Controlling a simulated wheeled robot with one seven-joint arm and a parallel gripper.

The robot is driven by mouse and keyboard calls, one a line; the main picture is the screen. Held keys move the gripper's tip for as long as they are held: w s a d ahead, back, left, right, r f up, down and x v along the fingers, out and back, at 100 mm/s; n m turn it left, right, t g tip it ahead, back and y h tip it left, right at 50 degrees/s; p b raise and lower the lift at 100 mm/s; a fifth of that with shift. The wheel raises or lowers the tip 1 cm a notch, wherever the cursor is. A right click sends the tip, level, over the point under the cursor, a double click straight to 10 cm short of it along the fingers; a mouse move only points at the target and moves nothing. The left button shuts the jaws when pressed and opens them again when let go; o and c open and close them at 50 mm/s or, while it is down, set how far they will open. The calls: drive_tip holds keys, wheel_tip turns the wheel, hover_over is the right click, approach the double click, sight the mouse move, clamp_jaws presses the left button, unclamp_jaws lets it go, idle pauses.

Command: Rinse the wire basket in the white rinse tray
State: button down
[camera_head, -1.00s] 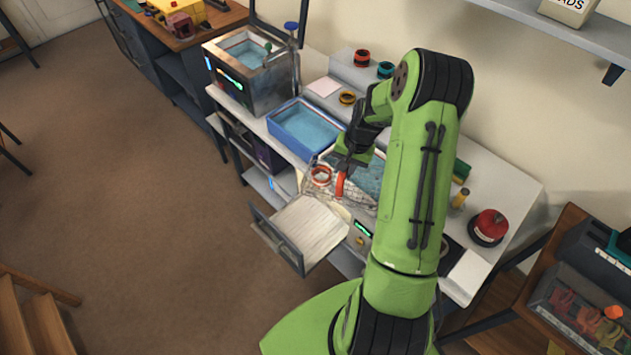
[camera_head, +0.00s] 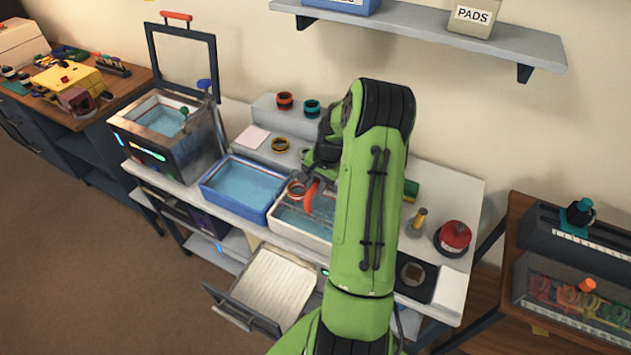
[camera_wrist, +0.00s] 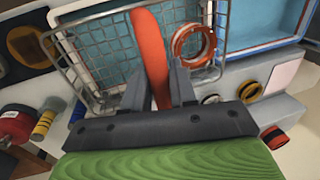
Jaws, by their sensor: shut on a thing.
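The wire basket (camera_wrist: 108,62) hangs by its orange-red handle (camera_wrist: 150,50) from my gripper (camera_wrist: 158,80), whose fingers are shut on the handle. An orange ring (camera_wrist: 193,44) lies in the basket. In the head view my gripper (camera_head: 325,165) and the handle (camera_head: 310,194) are over the white rinse tray (camera_head: 286,228), which holds blue-green water. The basket's mesh is faint there, and my arm hides its right side. I cannot tell how deep the basket sits in the water.
A blue tray of water (camera_head: 232,203) stands directly left of the white tray, with a metal tank (camera_head: 165,150) beyond it. An open drawer (camera_head: 262,300) juts out below. A red-capped container (camera_head: 453,238) stands right of my arm. Rings sit on the raised back ledge (camera_head: 265,108).

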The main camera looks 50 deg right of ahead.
sight(318, 202)
drive_tip(key=b+x, duration=0.2)
drive_tip(key=x, duration=0.1)
drive_tip(key=s+b+x, duration=0.1)
drive_tip(key=b+x, duration=0.2)
drive_tip(key=x, duration=0.1)
drive_tip(key=s+b+x, duration=0.1)
drive_tip(key=b+x, duration=0.2)
drive_tip(key=x, duration=0.1)
drive_tip(key=shift+s+d+f, duration=0.15)
drive_tip(key=shift+d+f, duration=0.2)
drive_tip(key=shift+d, duration=0.05)
drive_tip(key=shift+r+p, duration=0.4)
drive_tip(key=shift+r, duration=0.25)
drive_tip(key=shift+f, duration=0.1)
drive_tip(key=shift+f+b, duration=0.55)
drive_tip(key=shift+r, duration=0.15)
drive_tip(key=shift+r+p, duration=0.4)
drive_tip(key=shift+r, duration=0.05)
